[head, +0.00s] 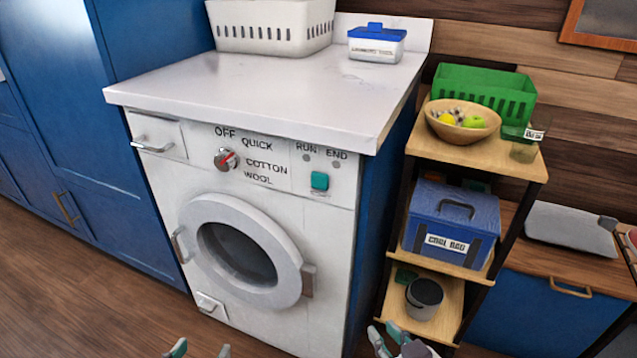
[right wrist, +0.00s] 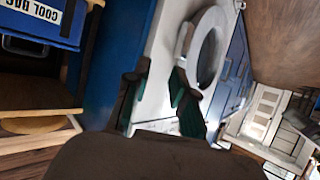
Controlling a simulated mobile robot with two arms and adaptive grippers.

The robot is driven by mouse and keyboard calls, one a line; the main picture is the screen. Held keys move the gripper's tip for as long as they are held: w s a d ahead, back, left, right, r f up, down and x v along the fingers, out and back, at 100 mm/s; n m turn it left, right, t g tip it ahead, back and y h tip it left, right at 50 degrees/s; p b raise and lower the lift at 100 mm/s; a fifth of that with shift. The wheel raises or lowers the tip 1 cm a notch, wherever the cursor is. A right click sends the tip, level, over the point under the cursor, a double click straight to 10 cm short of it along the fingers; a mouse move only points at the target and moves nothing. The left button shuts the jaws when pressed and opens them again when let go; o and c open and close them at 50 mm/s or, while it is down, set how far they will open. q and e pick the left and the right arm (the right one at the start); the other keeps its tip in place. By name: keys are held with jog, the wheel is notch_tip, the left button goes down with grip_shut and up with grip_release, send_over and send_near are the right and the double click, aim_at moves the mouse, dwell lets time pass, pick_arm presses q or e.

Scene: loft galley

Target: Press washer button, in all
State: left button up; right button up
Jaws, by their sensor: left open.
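The white washer (head: 270,190) stands under a white worktop with its round door (head: 240,250) against the front. Its teal button (head: 319,181) sits at the right of the panel, below two grey lamps marked RUN and END. The dial (head: 227,159) has a red mark on its upper right side. My left gripper (head: 196,351) is open at the bottom edge, low in front of the washer, mostly cut off. My right gripper (head: 398,344) is low at the right, apart from the button. In the right wrist view its fingers (right wrist: 160,98) are spread and empty, with the washer front beyond.
A shelf rack (head: 480,152) stands right of the washer, holding a fruit bowl (head: 462,121), a green basket (head: 485,92), a blue cool box (head: 452,222) and a dark cup (head: 424,298). A white basket (head: 270,38) and a blue-lidded box (head: 376,46) stand on the worktop.

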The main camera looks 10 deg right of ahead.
grip_shut()
dwell(1.0)
